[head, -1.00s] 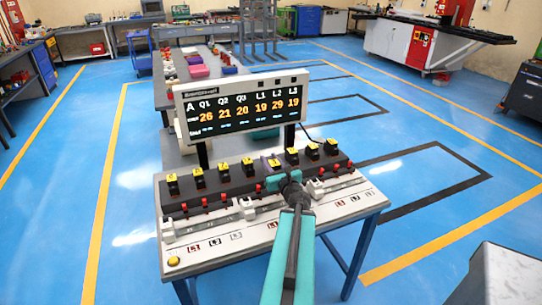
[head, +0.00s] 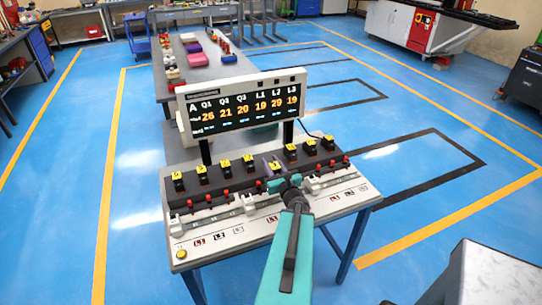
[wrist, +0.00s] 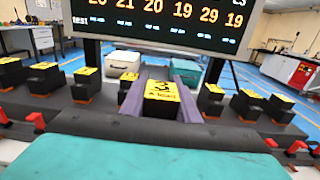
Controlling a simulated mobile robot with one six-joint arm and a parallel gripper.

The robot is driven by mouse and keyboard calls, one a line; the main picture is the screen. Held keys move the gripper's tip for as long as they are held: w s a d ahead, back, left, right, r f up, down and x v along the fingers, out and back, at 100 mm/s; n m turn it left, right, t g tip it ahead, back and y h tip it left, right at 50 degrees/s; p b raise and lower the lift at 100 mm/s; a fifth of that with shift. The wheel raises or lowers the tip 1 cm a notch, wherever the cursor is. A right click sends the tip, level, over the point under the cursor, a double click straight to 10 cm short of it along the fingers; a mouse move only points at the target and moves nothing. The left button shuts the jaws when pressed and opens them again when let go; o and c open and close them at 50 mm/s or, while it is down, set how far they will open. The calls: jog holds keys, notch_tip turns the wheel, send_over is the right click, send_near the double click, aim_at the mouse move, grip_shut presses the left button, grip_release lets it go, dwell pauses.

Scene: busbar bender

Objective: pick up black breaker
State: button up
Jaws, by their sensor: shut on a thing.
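The black breaker (wrist: 162,97) has a yellow top marked 3. In the wrist view it sits between the two purple fingers of my gripper (wrist: 161,103), which is shut on it. I cannot tell whether its base is clear of the dark rail. Other black breakers with yellow tops stand upright along the rail, to the left (head: 226,168) and to the right (head: 309,147).
A display board (head: 245,108) with orange numbers stands behind the rail. Red terminals (head: 207,197) and white blocks (head: 248,200) line the bench (head: 230,238) in front. A longer table (head: 222,70) with bins is behind. Blue floor is open to the right.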

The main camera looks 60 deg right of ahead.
jog(key=shift+s+a+r+p, duration=0.15)
jog(key=shift+s+a+p, duration=0.25)
jog(key=shift+p, duration=0.2)
dwell(0.4)
jog(key=shift+w+a, duration=0.1)
dwell(1.1)
jog(key=w+a+r+n+t+y+b, duration=0.15)
jog(key=w+a+n+y+b, duration=0.35)
jog(key=w+a, duration=0.65)
jog(key=w+a+n+t+y, duration=0.2)
jog(key=w+a+n+y, duration=0.2)
jog(key=w+a+y, duration=0.6)
jog(key=w+a+n+g+y+b, duration=0.1)
jog(key=a+n+g+y+b, duration=0.1)
jog(key=a, duration=1)
jog(key=w+a+n+g+y+b, duration=0.1)
jog(key=w+a+n+g+y, duration=0.1)
jog(key=a, duration=1)
jog(key=w+a+f+n+g+y+b, duration=0.1)
jog(key=a+n+y, duration=0.4)
jog(key=a, duration=0.7)
jog(key=g+y+b, duration=0.1)
jog(key=g, duration=0.1)
jog(key=shift+w+a+g+b, duration=0.3)
jog(key=shift+w+g+b, duration=0.05)
jog(key=shift+d, duration=0.2)
